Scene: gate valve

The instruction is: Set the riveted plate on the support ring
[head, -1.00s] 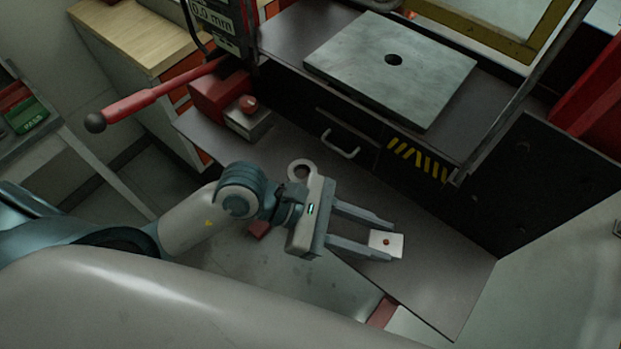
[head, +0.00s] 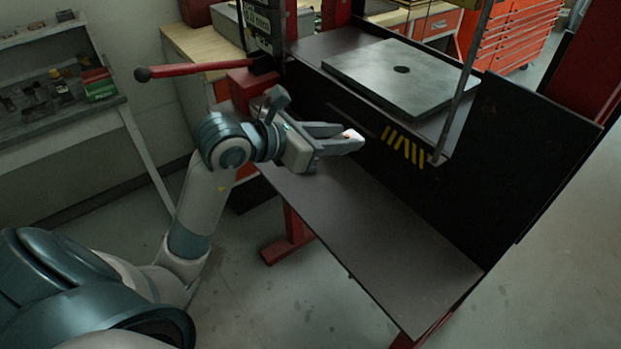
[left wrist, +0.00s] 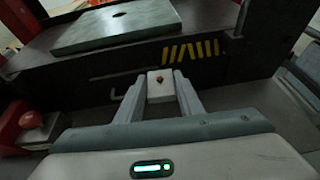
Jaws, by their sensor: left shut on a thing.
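The riveted plate (head: 353,137), a small white block with a reddish-brown rivet on top, is between the fingertips of my left gripper (head: 341,140). The gripper is shut on it and holds it above the dark lower shelf, in front of the press bed. In the left wrist view the plate (left wrist: 160,92) sits level between the gripper fingers (left wrist: 160,85). A thick grey square plate (head: 385,80) with a round central hole lies on the press bed. I cannot make out a separate support ring. My right gripper is not in view.
The lower shelf (head: 390,235) is bare at the front. A red lever (head: 205,70) with a dark knob sticks out left of the press. A slanted metal bar (head: 468,75) and a dark side panel (head: 500,170) stand at the right.

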